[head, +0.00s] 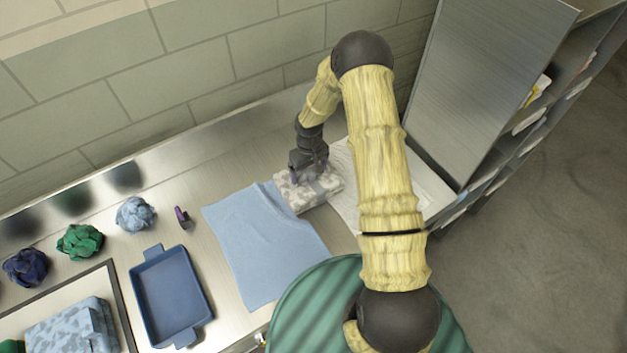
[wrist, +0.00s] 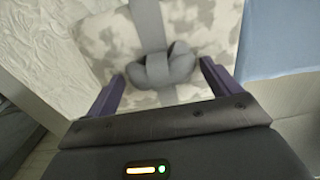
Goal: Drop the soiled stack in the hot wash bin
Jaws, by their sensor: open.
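A grey-and-white mottled stack (head: 325,190) lies on the counter at the right edge of a blue cloth. In the wrist view the stack (wrist: 108,42) has a grey strap around it with a knot (wrist: 172,66) on top. My gripper (head: 309,172) is right over the stack, pointing down. In the wrist view my open gripper (wrist: 163,72) has its purple fingers on either side of the knot, with gaps showing. A blue mottled stack (head: 62,330) lies at the lower left. No bin marked hot wash can be made out.
The blue cloth (head: 258,235) lies flat left of the stack, and white crumpled sheeting (head: 345,205) lies to its right. A blue tray (head: 170,297), crumpled cloths (head: 135,214) and a small purple item (head: 182,217) are left. A metal cabinet (head: 490,80) with slots stands right.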

